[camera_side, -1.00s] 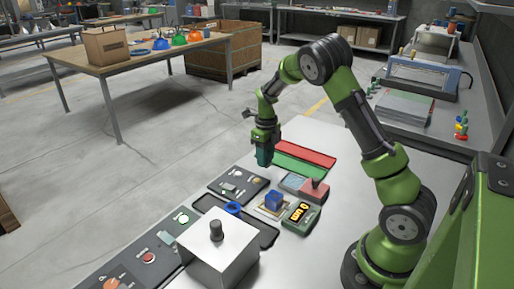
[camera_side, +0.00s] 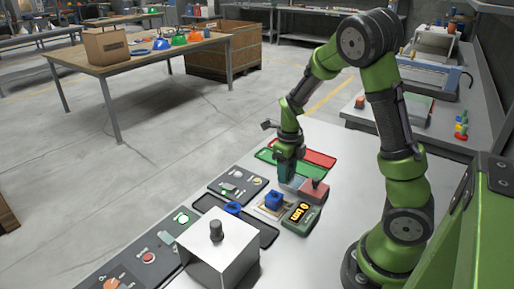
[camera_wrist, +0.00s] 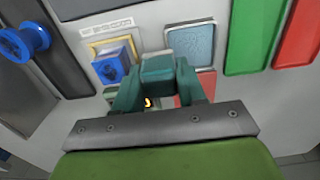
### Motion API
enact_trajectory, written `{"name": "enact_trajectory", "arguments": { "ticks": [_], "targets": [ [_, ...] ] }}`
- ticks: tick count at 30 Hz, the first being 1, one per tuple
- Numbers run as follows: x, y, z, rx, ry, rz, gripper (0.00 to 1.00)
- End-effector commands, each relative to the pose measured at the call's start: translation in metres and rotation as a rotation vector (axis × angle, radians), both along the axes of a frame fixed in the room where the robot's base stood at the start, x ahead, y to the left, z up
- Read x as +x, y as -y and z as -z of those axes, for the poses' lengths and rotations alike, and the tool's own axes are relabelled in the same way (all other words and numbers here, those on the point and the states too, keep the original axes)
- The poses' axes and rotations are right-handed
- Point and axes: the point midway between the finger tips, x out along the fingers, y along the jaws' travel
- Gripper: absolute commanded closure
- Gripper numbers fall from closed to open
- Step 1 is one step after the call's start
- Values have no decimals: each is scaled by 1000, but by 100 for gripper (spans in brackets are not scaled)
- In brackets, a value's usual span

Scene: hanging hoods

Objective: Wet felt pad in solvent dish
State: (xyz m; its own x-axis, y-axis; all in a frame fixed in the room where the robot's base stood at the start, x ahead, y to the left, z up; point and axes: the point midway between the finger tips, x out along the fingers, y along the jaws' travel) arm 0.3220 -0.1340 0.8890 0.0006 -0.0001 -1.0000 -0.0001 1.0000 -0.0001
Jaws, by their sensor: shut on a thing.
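The solvent dish appears to be the shallow square dish with a grey-blue inside and pale rim; it shows in the wrist view (camera_wrist: 192,46) and in the side view, partly behind my gripper (camera_side: 294,183). My gripper (camera_side: 285,170) points down at the dish's far left edge in the side view. In the wrist view my gripper (camera_wrist: 158,80) is shut on a small teal block (camera_wrist: 158,67), just left of the dish. I take this block to be the pad's holder; the felt face underneath is hidden. I cannot tell whether it touches anything.
A blue block (camera_side: 273,200) sits on a yellow-edged plate beside a display unit (camera_side: 301,213). A red block with a knob (camera_side: 314,191) adjoins the dish. Green (camera_side: 266,157) and red (camera_side: 318,158) trays lie behind. A blue spool (camera_side: 232,208) and metal box (camera_side: 217,252) stand nearer.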

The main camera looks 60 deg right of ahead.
Motion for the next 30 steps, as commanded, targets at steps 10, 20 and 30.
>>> {"name": "enact_trajectory", "arguments": {
  "ticks": [10,20,30],
  "targets": [
    [0,28,-22,1,4,4,84],
    [-3,45,-24,2,-4,-1,84],
    [-2,45,10,1,-2,0,84]
  ]
}}
